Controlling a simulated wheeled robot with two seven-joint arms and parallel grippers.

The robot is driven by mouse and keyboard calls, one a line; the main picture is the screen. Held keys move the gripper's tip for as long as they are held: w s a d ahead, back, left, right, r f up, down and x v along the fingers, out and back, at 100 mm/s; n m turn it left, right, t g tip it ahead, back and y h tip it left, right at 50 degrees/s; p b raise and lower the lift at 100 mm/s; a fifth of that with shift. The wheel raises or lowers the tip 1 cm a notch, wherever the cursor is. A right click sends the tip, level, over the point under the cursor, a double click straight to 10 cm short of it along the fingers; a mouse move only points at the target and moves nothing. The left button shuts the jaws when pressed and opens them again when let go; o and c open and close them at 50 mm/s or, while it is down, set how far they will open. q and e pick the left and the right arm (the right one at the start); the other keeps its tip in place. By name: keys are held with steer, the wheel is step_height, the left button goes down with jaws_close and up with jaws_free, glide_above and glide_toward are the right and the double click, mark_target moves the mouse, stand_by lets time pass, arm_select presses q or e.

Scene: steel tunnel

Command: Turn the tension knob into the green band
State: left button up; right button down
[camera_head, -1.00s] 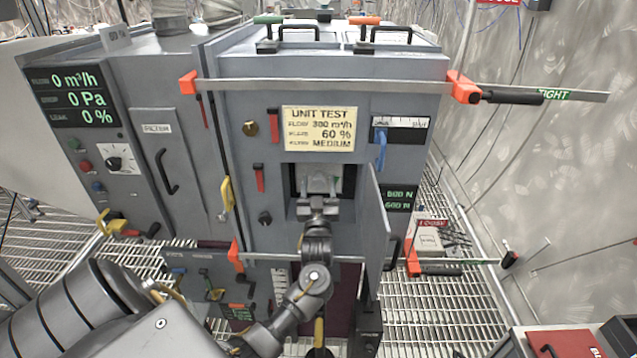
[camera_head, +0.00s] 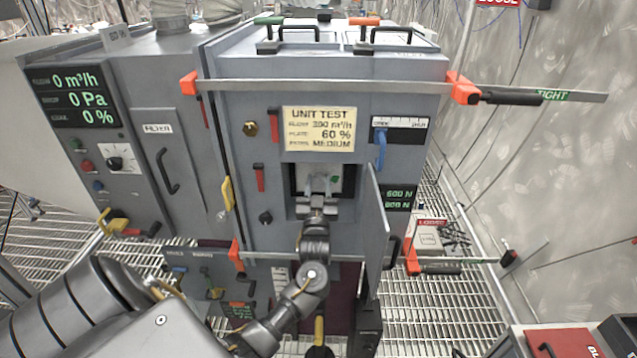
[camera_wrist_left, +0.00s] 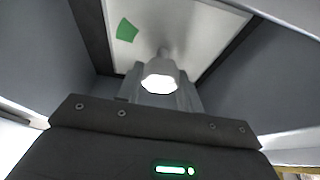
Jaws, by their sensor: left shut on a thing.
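The tension knob (camera_wrist_left: 160,76) shows in the left wrist view as a pale knob on a short shaft, standing out from a light plate (camera_wrist_left: 205,38). The green band (camera_wrist_left: 127,30) is a small patch on that plate, up and left of the knob; it also shows in the head view (camera_head: 335,179). My left gripper (camera_head: 319,186) reaches into the recess in the cabinet front. Its fingers, also in the left wrist view (camera_wrist_left: 159,88), are shut on the knob, one on each side. The knob's pointer cannot be made out. My right gripper is not in view.
The recess has a small open door (camera_head: 376,232) on its right. A green readout (camera_head: 398,198) sits beside it. A blue lever (camera_head: 381,150) is above right, a yellow handle (camera_head: 227,193) to the left. A clamp bar (camera_head: 330,86) crosses the cabinet above.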

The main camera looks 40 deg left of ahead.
arm_select(q)
steer(key=m+h+p, duration=0.1)
steer(key=m+p, duration=0.1)
steer(key=m, duration=0.1)
steer(key=m+t+h+p, duration=0.1)
steer(key=m+h+p, duration=0.1)
steer(key=m, duration=0.2)
steer(key=m+h+p, duration=0.2)
steer(key=m+p, duration=0.1)
steer(key=shift+r+m+t, duration=0.25)
steer(key=shift+m+t, duration=0.15)
steer(key=shift+f+m+h+p, duration=0.2)
steer(key=shift+m+h+p, duration=0.9)
steer(key=shift+m+p, duration=0.85)
steer(key=shift+m, duration=0.35)
steer(key=o, duration=1)
steer(key=shift+b, duration=0.3)
steer(key=b+v, duration=0.2)
steer(key=v, duration=0.8)
steer(key=shift+s+d+b, duration=0.2)
steer(key=shift+s+b, duration=0.2)
